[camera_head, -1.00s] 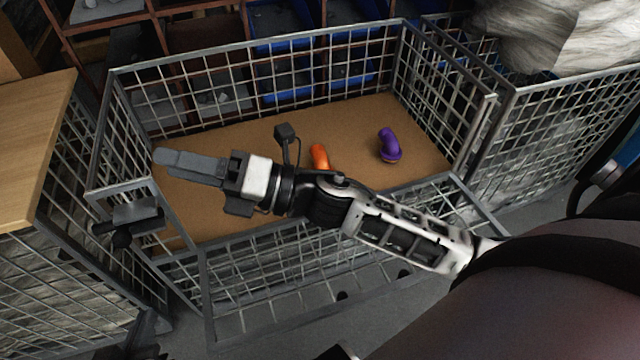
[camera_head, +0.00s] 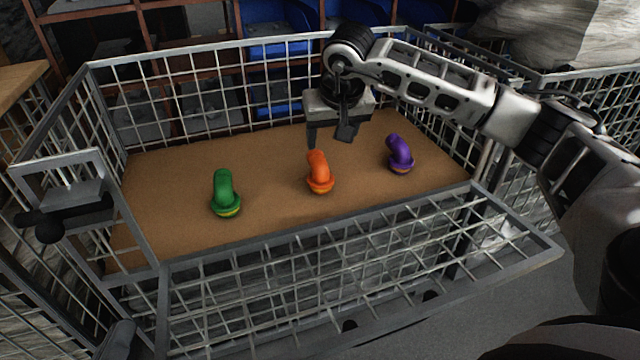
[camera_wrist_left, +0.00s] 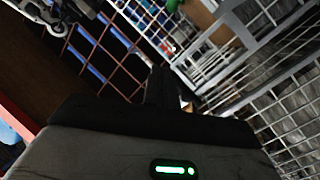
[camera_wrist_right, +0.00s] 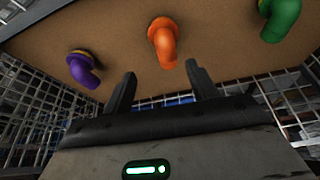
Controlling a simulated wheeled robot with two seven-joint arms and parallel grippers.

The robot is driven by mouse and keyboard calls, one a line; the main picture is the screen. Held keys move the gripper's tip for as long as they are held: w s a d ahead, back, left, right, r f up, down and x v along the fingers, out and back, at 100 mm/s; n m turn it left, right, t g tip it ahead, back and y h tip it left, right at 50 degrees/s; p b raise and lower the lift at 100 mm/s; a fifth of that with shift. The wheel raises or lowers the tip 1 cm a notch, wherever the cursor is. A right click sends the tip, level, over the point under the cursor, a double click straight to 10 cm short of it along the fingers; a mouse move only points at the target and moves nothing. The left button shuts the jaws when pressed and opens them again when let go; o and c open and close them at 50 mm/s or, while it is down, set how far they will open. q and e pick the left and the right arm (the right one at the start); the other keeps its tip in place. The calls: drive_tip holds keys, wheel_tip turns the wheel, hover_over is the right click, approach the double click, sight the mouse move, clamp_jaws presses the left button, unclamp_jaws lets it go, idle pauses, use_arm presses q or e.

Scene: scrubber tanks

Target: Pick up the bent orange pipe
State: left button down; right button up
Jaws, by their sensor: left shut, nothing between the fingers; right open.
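The bent orange pipe (camera_head: 318,168) stands with its flared end on the brown floor of a wire basket, between the green and purple pipes. My right gripper (camera_head: 328,135) is open and empty, just behind and above it in the head view, apart from it. In the right wrist view the orange pipe (camera_wrist_right: 163,42) lies ahead of the open fingers (camera_wrist_right: 160,74), nearer the right finger in the picture. My left gripper (camera_wrist_left: 162,85) is shut and empty in the left wrist view, away from the pipes.
A bent green pipe (camera_head: 224,192) stands left of the orange one and a bent purple pipe (camera_head: 400,154) right of it. The wire basket (camera_head: 340,255) has mesh walls around its brown floor (camera_head: 270,165). Floor between the pipes is clear. Shelves with blue bins (camera_head: 275,50) stand behind.

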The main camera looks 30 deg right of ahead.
sight(322, 164)
drive_tip(key=b+x, duration=0.1)
drive_tip(key=x, duration=0.4)
drive_tip(key=shift+f, duration=0.15)
drive_tip(key=shift+w+f+b, duration=0.15)
drive_tip(key=shift+f+b, duration=0.2)
drive_tip(key=shift+b, duration=0.05)
drive_tip(key=b+x, duration=0.1)
drive_tip(key=x, duration=0.2)
drive_tip(key=b+x, duration=0.1)
drive_tip(key=shift+w+a+f+b, duration=0.1)
drive_tip(key=shift+a+f+b, duration=0.1)
drive_tip(key=shift+a+b, duration=0.2)
drive_tip(key=shift+w+d+f, duration=0.1)
drive_tip(key=shift+w+f, duration=0.1)
drive_tip(key=shift+f, duration=0.05)
use_arm(q)
wheel_tip(322, 164, up, 9)
drive_tip(key=w+a+m+t+h, duration=0.1)
drive_tip(key=m+t+h, duration=0.3)
drive_tip(key=m, duration=0.3)
drive_tip(key=shift+w+m+t+h, duration=0.3)
drive_tip(key=shift+w+t, duration=0.1)
use_arm(e)
drive_tip(key=c, duration=1.1)
